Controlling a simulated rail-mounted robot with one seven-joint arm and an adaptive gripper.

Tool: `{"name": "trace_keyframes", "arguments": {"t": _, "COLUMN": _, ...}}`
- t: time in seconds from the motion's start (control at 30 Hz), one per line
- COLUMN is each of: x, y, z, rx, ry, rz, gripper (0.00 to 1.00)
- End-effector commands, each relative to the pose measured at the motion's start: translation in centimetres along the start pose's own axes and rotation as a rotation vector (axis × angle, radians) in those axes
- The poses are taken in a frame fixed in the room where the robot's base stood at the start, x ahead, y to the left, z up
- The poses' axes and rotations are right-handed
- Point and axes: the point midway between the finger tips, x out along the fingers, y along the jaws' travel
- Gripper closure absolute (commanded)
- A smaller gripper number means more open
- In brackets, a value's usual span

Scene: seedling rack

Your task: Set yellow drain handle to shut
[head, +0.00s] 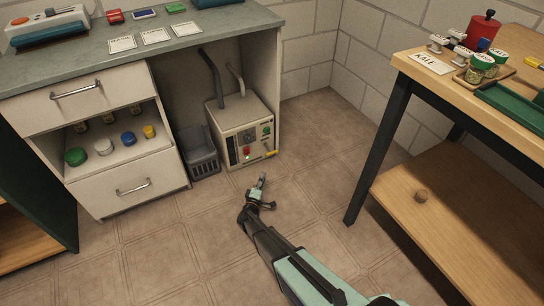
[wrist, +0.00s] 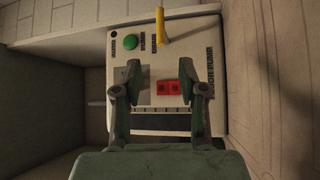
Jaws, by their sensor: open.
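The yellow drain handle (head: 271,154) sticks out at the lower right of the front of a cream machine (head: 228,122) under the counter. In the wrist view the yellow handle (wrist: 162,27) is at the top centre, beyond my fingertips; the picture is turned, with panel labels running sideways. My gripper (head: 261,182) is low over the floor in front of the machine, pointing at its front. In the wrist view my gripper (wrist: 163,70) is open and empty, its fingers framing a red switch (wrist: 167,88). I see no contact with the handle. Which position is shut cannot be read.
A green button (wrist: 131,43) sits on the panel near the handle. A dark grey bin (head: 202,158) stands left of the machine, beside white drawers (head: 130,188). A wooden bench (head: 425,200) stands to the right. The tiled floor between is clear.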

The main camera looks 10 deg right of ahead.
Motion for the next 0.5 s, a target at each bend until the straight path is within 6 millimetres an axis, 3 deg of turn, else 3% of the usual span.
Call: {"name": "trace_keyframes", "arguments": {"t": 0.5, "x": 9.6, "y": -0.4, "z": 0.0, "rx": 0.003, "ry": 0.000, "rz": 0.000, "gripper": 0.59}}
